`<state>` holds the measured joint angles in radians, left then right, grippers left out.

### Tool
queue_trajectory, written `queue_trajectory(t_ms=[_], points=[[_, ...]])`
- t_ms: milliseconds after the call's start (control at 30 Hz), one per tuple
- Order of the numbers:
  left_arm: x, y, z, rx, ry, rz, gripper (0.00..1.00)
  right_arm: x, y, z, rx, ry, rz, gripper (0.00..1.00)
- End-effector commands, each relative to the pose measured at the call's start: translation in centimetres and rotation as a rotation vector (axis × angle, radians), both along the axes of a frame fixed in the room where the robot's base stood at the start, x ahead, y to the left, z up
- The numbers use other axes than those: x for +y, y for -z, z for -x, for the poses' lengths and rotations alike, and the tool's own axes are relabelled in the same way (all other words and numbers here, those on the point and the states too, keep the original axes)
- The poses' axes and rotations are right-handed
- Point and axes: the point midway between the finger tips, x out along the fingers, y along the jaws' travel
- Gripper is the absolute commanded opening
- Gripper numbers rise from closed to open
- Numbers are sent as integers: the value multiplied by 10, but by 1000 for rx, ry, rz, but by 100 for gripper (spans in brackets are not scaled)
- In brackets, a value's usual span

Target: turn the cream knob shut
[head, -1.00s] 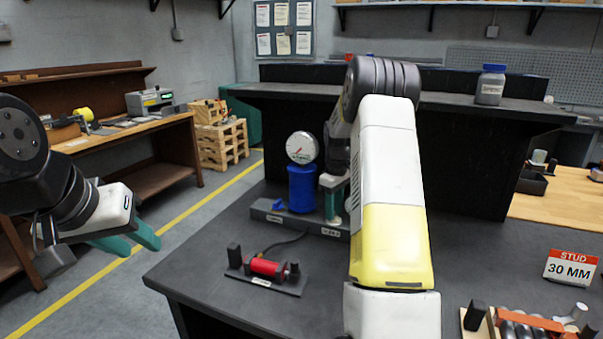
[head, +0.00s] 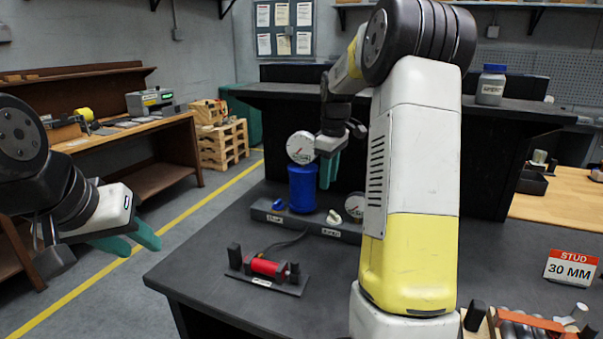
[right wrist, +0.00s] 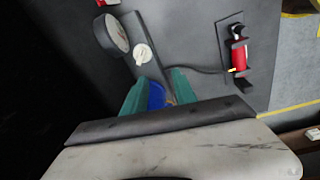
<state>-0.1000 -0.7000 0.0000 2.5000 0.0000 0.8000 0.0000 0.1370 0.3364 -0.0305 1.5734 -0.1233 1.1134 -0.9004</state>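The cream knob (head: 334,217) sits on top of the dark valve block (head: 268,216), above a label too small to read. It also shows in the right wrist view (right wrist: 143,53), above the fingertips in the picture and clear of both. My right gripper (head: 329,170) hangs over the block with its teal fingers down, above the cream knob and not touching it. Its fingers are apart in the wrist view (right wrist: 158,90), with a blue part showing beyond the gap. My left gripper (head: 142,246) is open and empty, off the bench's left edge.
A blue cylinder (head: 303,190) with a white gauge (head: 301,147) stands left of the knob. A second gauge (head: 355,207) is close on its right. A blue knob (head: 278,204) sits at the block's left. A red cylinder (head: 265,267) lies in front.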

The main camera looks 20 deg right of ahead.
Motion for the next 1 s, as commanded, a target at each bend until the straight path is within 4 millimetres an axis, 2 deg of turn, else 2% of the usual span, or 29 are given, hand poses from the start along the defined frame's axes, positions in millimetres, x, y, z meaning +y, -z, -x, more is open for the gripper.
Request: queue_trajectory(t_ms=[200,500,800,1000], points=[[0,0,0,0,0,0,36,21,-29,29,-56,82,-26,34],[0,0,0,0,0,0,36,47,-58,74,-129,201,-73,34],[0,0,0,0,0,0,36,71,-74,119,-190,311,-128,34],[0,0,0,0,0,0,36,78,-77,136,-208,350,-151,34]])
